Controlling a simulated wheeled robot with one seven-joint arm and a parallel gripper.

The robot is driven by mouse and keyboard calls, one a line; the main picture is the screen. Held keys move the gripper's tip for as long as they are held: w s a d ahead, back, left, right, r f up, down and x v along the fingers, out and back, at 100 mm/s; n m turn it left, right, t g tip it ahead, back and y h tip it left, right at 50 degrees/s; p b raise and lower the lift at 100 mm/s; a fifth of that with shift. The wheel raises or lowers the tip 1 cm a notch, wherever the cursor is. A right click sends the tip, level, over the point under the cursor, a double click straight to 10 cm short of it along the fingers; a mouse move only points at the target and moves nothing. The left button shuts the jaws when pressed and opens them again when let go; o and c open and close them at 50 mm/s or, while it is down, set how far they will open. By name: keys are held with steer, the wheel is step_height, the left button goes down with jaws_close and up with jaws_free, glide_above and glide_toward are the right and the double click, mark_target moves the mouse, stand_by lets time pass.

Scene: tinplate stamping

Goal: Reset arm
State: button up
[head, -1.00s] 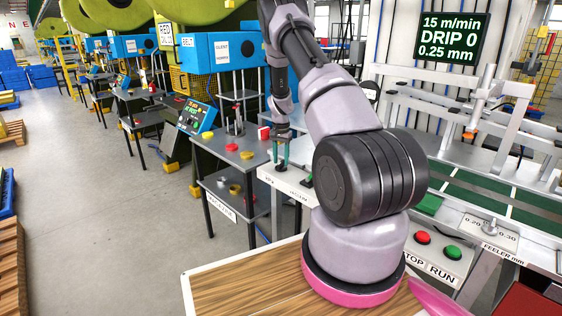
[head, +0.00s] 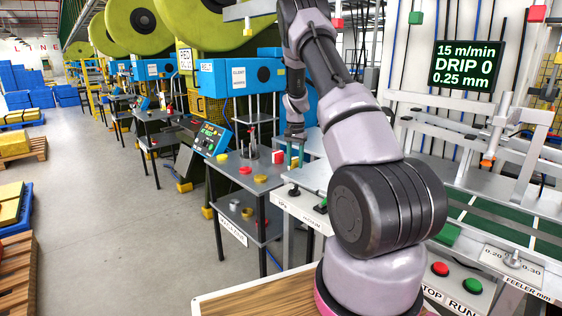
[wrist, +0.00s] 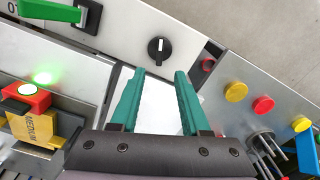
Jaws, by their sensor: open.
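My gripper (head: 294,152) hangs at the end of the bent arm, above the grey bench area in the head view. Its two teal fingers stand apart in the wrist view (wrist: 158,75), with nothing between them but a white surface behind. A black rotary knob (wrist: 159,50) on a light panel lies just beyond the fingertips. My arm reaches up and away from its base in the head view and hides part of the bench behind it.
A grey stand (head: 231,169) with red and yellow knobs is left of my gripper. In the wrist view a lit red-and-yellow block (wrist: 35,115) is at left and a green-handled switch (wrist: 52,11) at top left. STOP and RUN buttons (head: 455,278) are at right. Floor at left is open.

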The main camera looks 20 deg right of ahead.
steer(key=s+a+r+n+t, duration=0.1)
steer(key=s+a+r, duration=0.3)
steer(key=r, duration=0.5)
steer(key=s+a+r+t+y, duration=0.1)
steer(key=s+a+r, duration=0.2)
steer(key=s+r, duration=0.35)
steer(key=s+a+r+n+t, duration=0.1)
steer(key=s+a+r+t, duration=0.2)
steer(key=r, duration=0.7)
steer(key=s+a+r+n+t, duration=0.1)
steer(key=s+a+r+n, duration=0.1)
steer(key=s, duration=0.9)
steer(key=s+a+r+n+t+y, duration=0.1)
steer(key=s+a+r, duration=0.4)
steer(key=s, duration=0.7)
steer(key=shift+s+a+r+n, duration=0.2)
steer(key=shift+a+n, duration=0.3)
steer(key=shift+a, duration=0.25)
